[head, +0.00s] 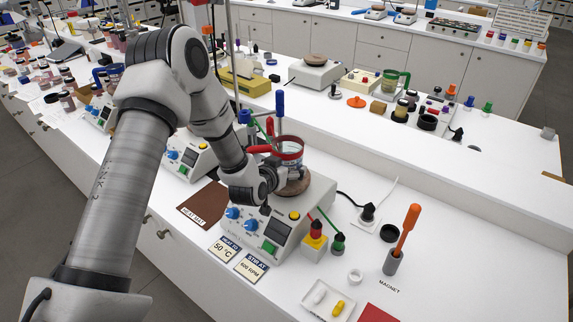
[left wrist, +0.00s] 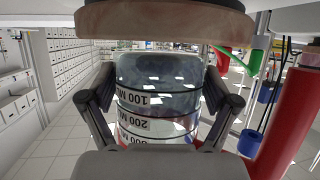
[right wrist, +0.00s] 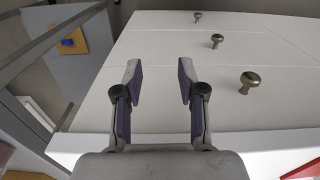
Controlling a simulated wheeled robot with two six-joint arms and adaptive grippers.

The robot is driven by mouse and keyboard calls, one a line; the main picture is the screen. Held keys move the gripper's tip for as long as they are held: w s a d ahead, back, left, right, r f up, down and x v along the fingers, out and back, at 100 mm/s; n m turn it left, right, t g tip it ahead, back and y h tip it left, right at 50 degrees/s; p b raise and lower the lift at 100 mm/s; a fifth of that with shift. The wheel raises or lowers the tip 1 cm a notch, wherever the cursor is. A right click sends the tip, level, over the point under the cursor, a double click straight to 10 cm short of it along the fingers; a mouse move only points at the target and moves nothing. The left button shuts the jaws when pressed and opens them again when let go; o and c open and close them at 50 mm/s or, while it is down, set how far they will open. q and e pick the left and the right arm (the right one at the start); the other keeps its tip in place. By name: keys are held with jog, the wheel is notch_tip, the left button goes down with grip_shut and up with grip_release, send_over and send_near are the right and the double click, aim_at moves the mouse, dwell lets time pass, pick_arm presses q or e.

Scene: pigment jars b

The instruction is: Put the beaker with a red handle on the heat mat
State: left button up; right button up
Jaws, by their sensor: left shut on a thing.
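The glass beaker (head: 289,158) has a red rim and a red handle (head: 260,149) pointing left. It is upright over the round top (head: 294,187) of the front stirrer hotplate. My left gripper (left wrist: 160,105) is shut on the beaker, with fingers on both sides of its marked glass. In the left wrist view, upside down, a thin gap shows between the beaker (left wrist: 158,72) and the round top (left wrist: 165,22). The brown heat mat (head: 210,197) lies bare in part left of this hotplate; my left arm hides some. My right gripper (right wrist: 160,85) is open and empty, facing drawer fronts.
A second hotplate (head: 187,156) stands behind the mat. Temperature and stir cards (head: 238,256) lie at the front edge. Red and green plugs (head: 315,236), a magnet rod (head: 400,240) and a white tray (head: 328,300) stand to the right. A raised shelf runs behind.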

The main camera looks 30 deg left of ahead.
pick_arm(q)
jog(key=shift+a+f, duration=0.1)
jog(key=shift+f, duration=0.1)
pick_arm(e)
jog(key=shift+r, duration=0.35)
pick_arm(q)
jog(key=shift+f+b, duration=0.3)
jog(key=shift+b, duration=0.05)
jog(key=o, duration=1.3)
pick_arm(e)
jog(key=shift+f, duration=0.25)
